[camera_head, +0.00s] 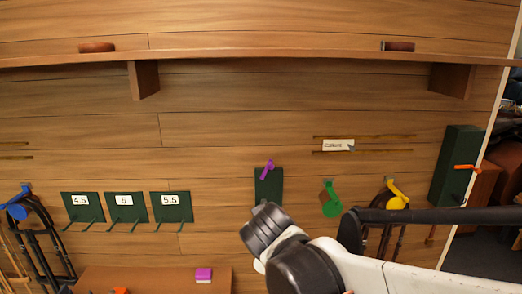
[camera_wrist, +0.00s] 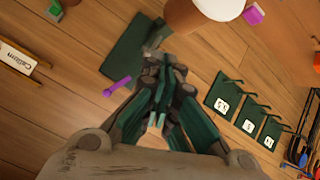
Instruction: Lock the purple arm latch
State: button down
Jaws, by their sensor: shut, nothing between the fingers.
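The purple arm latch (camera_head: 267,170) is a small lever on a dark green wall plate (camera_head: 268,188), tilted with its upper end to the right in the head view. In the wrist view the purple latch (camera_wrist: 117,86) lies left of my gripper, beside the green plate (camera_wrist: 128,50). My gripper (camera_wrist: 166,68) is shut and empty, its fingertips overlapping the plate's lower right part in the picture. They look apart from the latch; the depth between fingers and plate is unclear. In the head view my arm hides the fingers and the plate's lower edge.
Green numbered plates with pegs (camera_head: 127,207) are at left. A green hook (camera_head: 331,200), a yellow hook (camera_head: 398,190) with straps and a green box (camera_head: 458,165) with an orange lever are at right. A wooden shelf (camera_head: 250,56) runs above. A purple box (camera_head: 204,274) sits below.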

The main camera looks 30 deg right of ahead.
jog(key=w+d+r+n+t+h+p, duration=0.1)
jog(key=w+d+r+t+p, duration=0.1)
jog(key=w+r+p, duration=0.2)
jog(key=w+d+r+n+t+h+p, duration=0.1)
jog(key=w+d+r+t+h+p, duration=0.1)
jog(key=w+r, duration=0.5)
jog(key=shift+w+r+t+h+p, duration=0.35)
jog(key=shift+w+p, duration=0.5)
jog(key=shift+w, duration=0.2)
jog(key=x, duration=1)
jog(key=shift+d+f, duration=0.1)
jog(key=shift+f, duration=0.05)
jog(key=s+f, duration=0.2)
jog(key=shift+s+d+f+b, duration=0.25)
jog(key=shift+s+d+b, duration=0.1)
